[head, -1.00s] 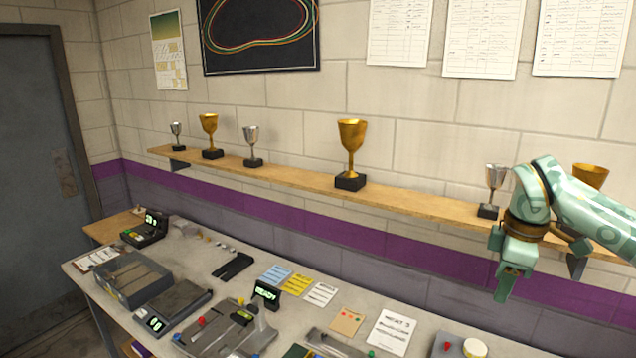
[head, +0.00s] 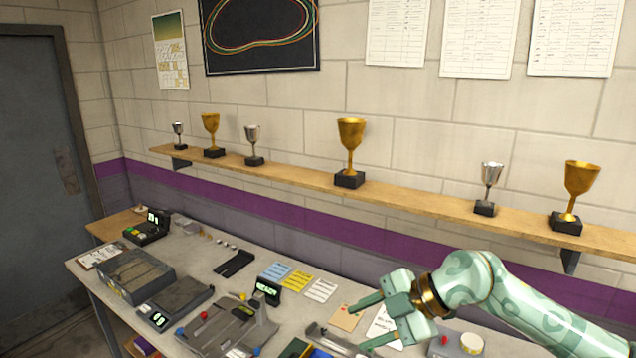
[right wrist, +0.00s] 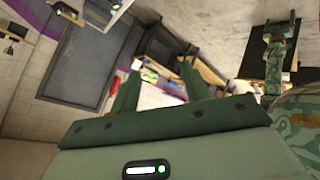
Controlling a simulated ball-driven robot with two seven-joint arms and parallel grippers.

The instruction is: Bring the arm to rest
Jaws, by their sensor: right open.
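My right arm comes in from the right in the head view. Its green gripper (head: 364,325) is open and empty, over the right part of the grey table (head: 215,260) and pointing left. In the right wrist view the two fingers (right wrist: 160,95) stand wide apart with nothing between them. The gripper partly covers a paper sheet (head: 382,322) on the table.
A shelf (head: 410,195) with several gold and silver trophies runs along the wall above the table. The table holds a grey tray (head: 135,275), a scale (head: 175,302), a small display (head: 266,291) and several cards. A dark door (head: 40,160) stands at left.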

